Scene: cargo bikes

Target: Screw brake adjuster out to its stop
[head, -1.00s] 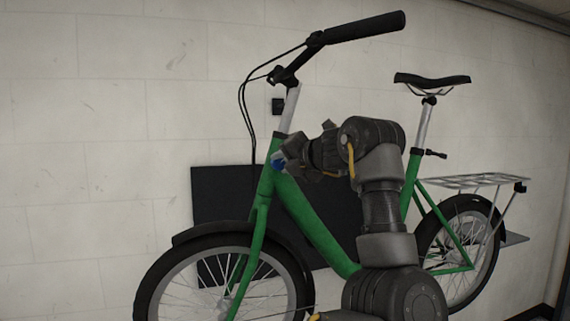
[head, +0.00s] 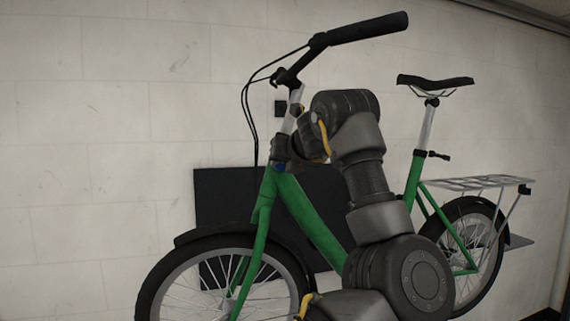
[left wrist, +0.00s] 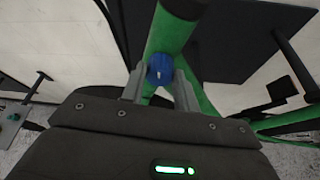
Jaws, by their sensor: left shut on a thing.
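A green cargo bike (head: 315,222) stands side-on before a wall, its front wheel at the left. The blue brake adjuster (head: 280,166) shows as a small spot near the top of the green frame, just below the silver stem. In the left wrist view, the round blue brake adjuster (left wrist: 160,69) sits between my two grey fingers, against a green tube. My left gripper (left wrist: 161,80) is shut on it. In the head view my left gripper (head: 283,157) is at the frame's top and my wrist partly hides it. My right gripper is not in view.
The saddle (head: 435,81) and silver rear rack (head: 478,183) are at the right. A dark panel (head: 222,192) is behind the bike.

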